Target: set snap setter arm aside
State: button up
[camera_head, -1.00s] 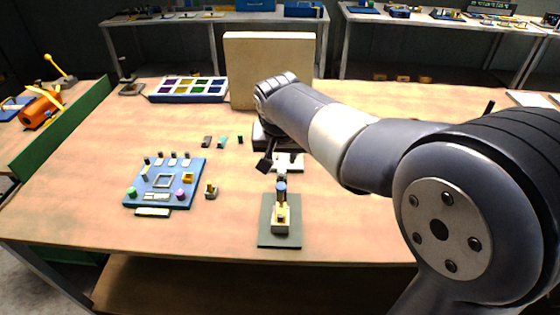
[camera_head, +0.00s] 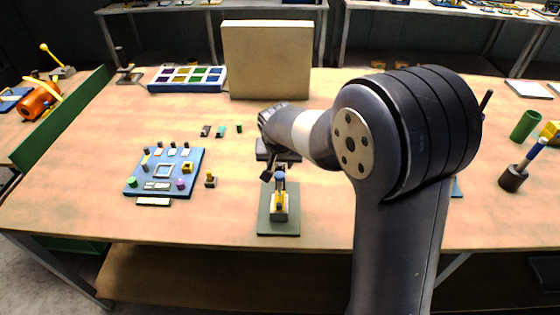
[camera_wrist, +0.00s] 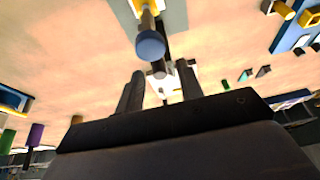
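The snap setter stands on a dark green-grey base plate (camera_head: 279,225), with a yellow and pale body (camera_head: 280,208) and an upright post topped by a blue knob (camera_head: 280,175). I cannot tell exactly which part is its arm. In the wrist view the blue knob (camera_wrist: 150,45) is large and close, in front of my gripper (camera_wrist: 160,85). The fingers stand apart there, with no held thing visible between them. In the head view my gripper (camera_head: 268,173) shows as a small dark shape just behind and left of the knob; I cannot tell whether they touch.
A blue fixture board (camera_head: 170,190) with small parts lies to the left, with a small yellow-topped piece (camera_head: 210,180) beside it. A blue compartment tray (camera_head: 187,88) and a beige upright panel (camera_head: 265,60) stand at the back. Bare tabletop lies front left.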

jog(key=shift+c, duration=0.5)
grip_shut()
jog(key=shift+d, duration=0.1)
jog(key=w+d+n+g+y+b, duration=0.2)
jog(key=n, duration=0.7)
jog(key=w+d+n+g+y+b, duration=0.2)
jog(key=n+b, duration=0.1)
jog(key=n, duration=0.6)
jog(key=shift+w+d+y, duration=0.25)
jog(key=shift+d+y, duration=0.05)
jog(key=shift+y, duration=0.1)
dwell(0.5)
